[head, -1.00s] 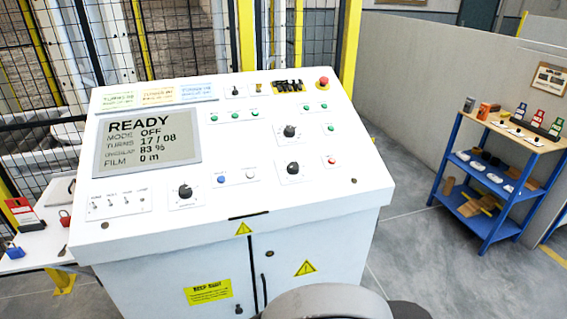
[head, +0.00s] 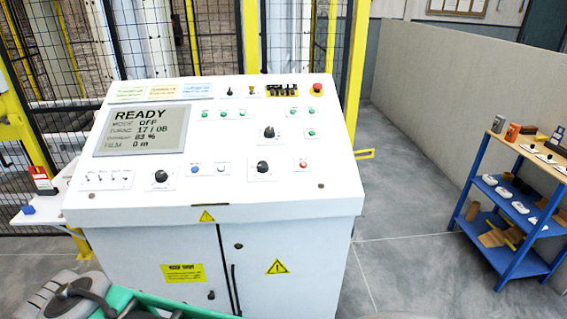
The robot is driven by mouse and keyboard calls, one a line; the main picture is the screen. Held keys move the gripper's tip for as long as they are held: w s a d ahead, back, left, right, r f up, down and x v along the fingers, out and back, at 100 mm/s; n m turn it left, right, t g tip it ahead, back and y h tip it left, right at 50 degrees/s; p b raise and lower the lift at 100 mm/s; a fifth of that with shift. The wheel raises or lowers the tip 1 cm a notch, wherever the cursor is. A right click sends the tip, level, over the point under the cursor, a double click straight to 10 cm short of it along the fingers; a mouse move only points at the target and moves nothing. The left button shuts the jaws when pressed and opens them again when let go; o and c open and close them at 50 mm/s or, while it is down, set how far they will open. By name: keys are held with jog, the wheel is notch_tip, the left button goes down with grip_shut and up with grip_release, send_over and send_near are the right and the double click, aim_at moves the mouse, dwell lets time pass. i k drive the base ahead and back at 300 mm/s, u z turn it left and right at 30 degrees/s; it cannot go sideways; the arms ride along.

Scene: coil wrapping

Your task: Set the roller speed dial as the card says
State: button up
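The white sloped control console (head: 215,210) stands ahead in the head view. Its face carries three black round dials: one at the lower left (head: 161,177), one at the lower middle (head: 263,167) and one higher up (head: 268,132). Their labels are too small to read, so I cannot tell which is the roller speed dial. Three cards lie along the top left edge: green (head: 132,93), orange (head: 164,91) and blue (head: 198,89). Their text is too blurred to read. My gripper's fingers are not in view.
The screen (head: 142,131) reads READY, MODE OFF, TURNS 17 / 08, 83 %, FILM 0 m. A red button (head: 317,87) sits top right. A blue shelf (head: 503,235) stands right, a small white table (head: 50,213) left. Floor between console and shelf is clear.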

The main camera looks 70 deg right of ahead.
aim_at(262, 167)
jog(key=z, duration=1.2)
jog(key=i, duration=0.1)
jog(key=u, duration=0.05)
